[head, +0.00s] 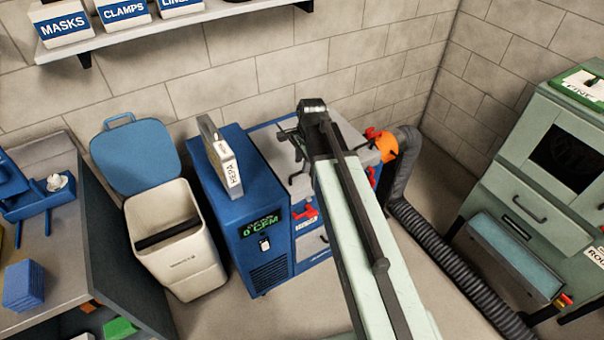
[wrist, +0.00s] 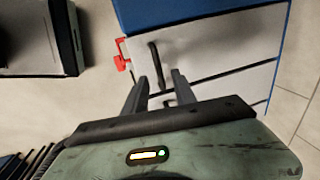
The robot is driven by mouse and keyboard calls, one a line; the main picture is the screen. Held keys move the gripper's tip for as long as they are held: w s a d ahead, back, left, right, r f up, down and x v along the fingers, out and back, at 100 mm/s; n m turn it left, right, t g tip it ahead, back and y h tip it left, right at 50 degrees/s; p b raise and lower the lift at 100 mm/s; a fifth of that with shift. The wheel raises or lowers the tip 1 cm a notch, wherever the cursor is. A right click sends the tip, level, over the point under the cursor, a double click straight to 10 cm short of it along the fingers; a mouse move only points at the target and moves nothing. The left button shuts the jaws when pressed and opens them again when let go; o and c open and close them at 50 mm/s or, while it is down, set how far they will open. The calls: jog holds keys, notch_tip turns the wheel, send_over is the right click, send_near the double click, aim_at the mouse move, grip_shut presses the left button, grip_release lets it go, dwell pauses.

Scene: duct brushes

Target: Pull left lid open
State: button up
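The blue unit (head: 250,199) stands at the middle, with a green "0 CFM" display. Beside it is a grey-topped section (head: 272,140) with red latches (head: 305,211) on its front. My gripper (head: 291,157) is over that grey top in the head view. In the wrist view my gripper (wrist: 158,80) is open, with a grey panel (wrist: 213,45) ahead of it. A dark bar handle (wrist: 154,58) on the panel lines up with the finger gap; I cannot tell if it is between the fingers. A red latch (wrist: 122,60) is at the panel's left edge.
A white bin (head: 178,253) with its blue lid (head: 135,156) raised stands left of the blue unit. A HEPA filter (head: 221,158) stands on the unit. An orange collar (head: 384,146) and grey hose (head: 440,245) are at right, before a green cabinet (head: 537,205).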

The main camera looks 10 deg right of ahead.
jog(key=f, duration=0.1)
jog(key=f+b, duration=0.2)
jog(key=shift+w+a+f, duration=0.15)
jog(key=shift+w+f, duration=0.2)
jog(key=shift+r, duration=0.1)
grip_shut()
dwell(0.8)
